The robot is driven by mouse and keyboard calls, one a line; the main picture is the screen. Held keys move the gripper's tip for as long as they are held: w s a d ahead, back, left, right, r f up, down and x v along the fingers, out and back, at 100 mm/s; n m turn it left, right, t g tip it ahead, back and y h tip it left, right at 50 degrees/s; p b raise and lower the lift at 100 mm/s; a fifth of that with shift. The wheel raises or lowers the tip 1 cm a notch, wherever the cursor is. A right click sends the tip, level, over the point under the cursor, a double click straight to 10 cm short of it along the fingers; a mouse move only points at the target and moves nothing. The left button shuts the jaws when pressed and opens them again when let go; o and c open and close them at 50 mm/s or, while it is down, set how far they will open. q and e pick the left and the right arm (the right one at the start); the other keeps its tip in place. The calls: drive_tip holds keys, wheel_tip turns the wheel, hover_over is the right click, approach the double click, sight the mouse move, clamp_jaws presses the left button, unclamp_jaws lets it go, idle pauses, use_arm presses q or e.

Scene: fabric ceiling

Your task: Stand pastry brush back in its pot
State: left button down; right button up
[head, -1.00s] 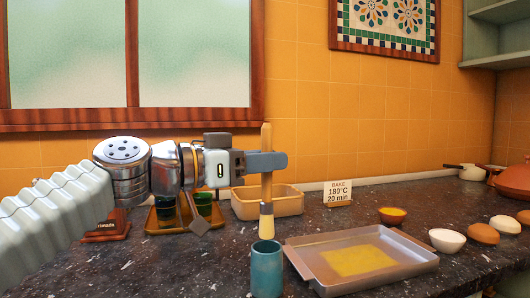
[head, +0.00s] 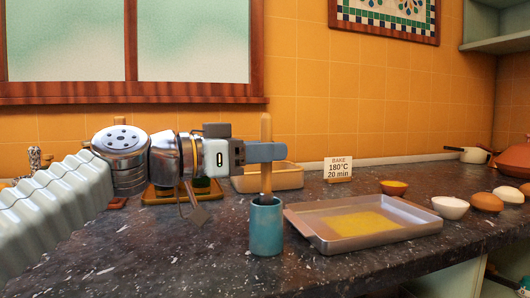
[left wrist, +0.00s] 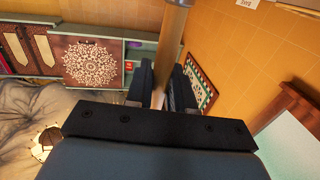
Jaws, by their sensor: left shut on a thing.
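The pastry brush (head: 266,182) has a wooden handle and stands upright in the head view. My left gripper (head: 267,152) is shut on the handle, above the pot. The teal pot (head: 266,230) stands on the dark counter directly below. The brush's lower end is inside the pot's mouth, and its bristles are hidden by the pot wall. I cannot tell whether the brush touches the pot's bottom. In the left wrist view the handle (left wrist: 174,40) runs up between the two dark fingers. My right gripper is not in view.
A metal baking tray (head: 390,236) with a yellow patch lies right of the pot. A tan loaf pan (head: 290,180) and a bake sign (head: 338,169) stand behind. Several small bowls, including a white one (head: 450,207), are at the right.

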use_arm(q)
drive_tip(key=c, duration=0.9)
unclamp_jaws()
drive_tip(key=b+v, duration=0.3)
drive_tip(key=v, duration=1.1)
drive_tip(key=shift+d+f, duration=0.1)
